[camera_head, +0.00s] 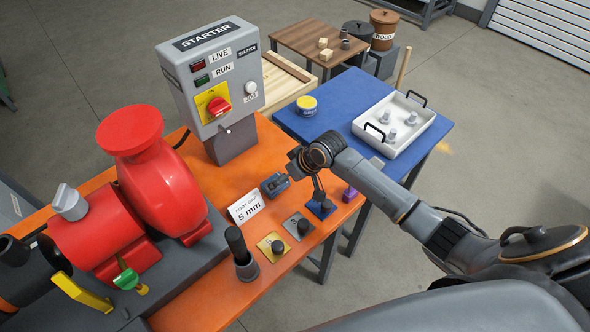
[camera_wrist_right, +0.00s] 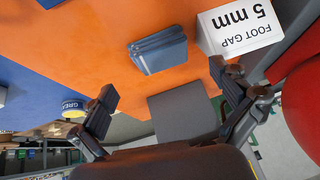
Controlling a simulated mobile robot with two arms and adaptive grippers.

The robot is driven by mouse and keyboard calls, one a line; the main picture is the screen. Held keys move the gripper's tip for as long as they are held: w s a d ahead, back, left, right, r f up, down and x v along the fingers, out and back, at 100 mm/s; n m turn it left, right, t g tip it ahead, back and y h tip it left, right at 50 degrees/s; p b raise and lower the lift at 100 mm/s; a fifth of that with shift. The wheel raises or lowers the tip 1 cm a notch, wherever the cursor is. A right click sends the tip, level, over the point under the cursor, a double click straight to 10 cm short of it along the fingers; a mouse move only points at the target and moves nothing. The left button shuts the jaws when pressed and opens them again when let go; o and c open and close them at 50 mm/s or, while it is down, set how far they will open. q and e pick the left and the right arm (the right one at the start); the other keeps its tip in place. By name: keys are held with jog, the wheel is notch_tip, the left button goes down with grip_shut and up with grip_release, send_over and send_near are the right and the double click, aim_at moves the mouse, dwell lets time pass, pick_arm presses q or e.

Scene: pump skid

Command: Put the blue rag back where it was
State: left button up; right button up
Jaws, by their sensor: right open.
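The folded blue-grey rag (camera_head: 275,184) lies on the orange table (camera_head: 215,190), beside the white "FOOT GAP 5 mm" sign (camera_head: 246,206). In the right wrist view the rag (camera_wrist_right: 158,52) lies flat, with layered folds, between the fingers' directions and apart from both. My right gripper (camera_head: 304,172) is over the table, just right of the rag in the head view. Its two fingers (camera_wrist_right: 168,100) are spread with nothing between them. My left gripper is not in view.
A blue pad (camera_head: 320,208), a grey plate (camera_head: 298,226) and a yellow plate (camera_head: 271,246) sit along the front edge. The starter box (camera_head: 211,80) and red pump (camera_head: 158,185) stand behind and left. A white tray (camera_head: 394,122) and yellow tub (camera_head: 307,105) are on the blue table (camera_head: 345,105).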

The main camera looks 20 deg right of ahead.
jog(key=v, duration=0.7)
jog(key=shift+b, duration=0.35)
jog(key=shift+s+r, duration=0.1)
